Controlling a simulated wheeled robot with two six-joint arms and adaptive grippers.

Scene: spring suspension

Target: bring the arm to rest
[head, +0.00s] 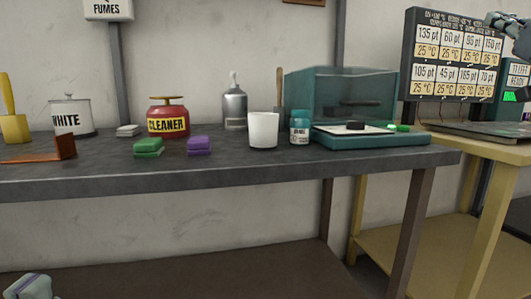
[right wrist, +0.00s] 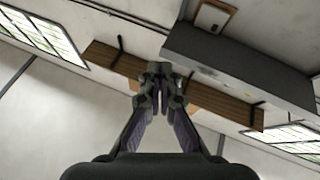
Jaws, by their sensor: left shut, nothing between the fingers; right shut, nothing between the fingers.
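My right gripper (right wrist: 158,100) is shut and empty in the right wrist view. Its fingertips meet, with wall, ceiling-like surfaces and a brown shelf or beam behind them. In the head view part of my right arm and gripper (head: 507,24) shows at the top right corner, in front of the sign board's edge. My left gripper (head: 27,286) shows only in part at the bottom left corner of the head view, below the dark bench, shut and touching nothing that I can see.
The dark bench (head: 240,177) carries a white tin (head: 71,115), a red cleaner can (head: 167,122), green (head: 148,148) and purple (head: 199,146) sponges, a white cup (head: 264,131), a small bottle (head: 299,127) and a teal glass-lidded case (head: 340,95). A yellow table (head: 480,147) stands at right.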

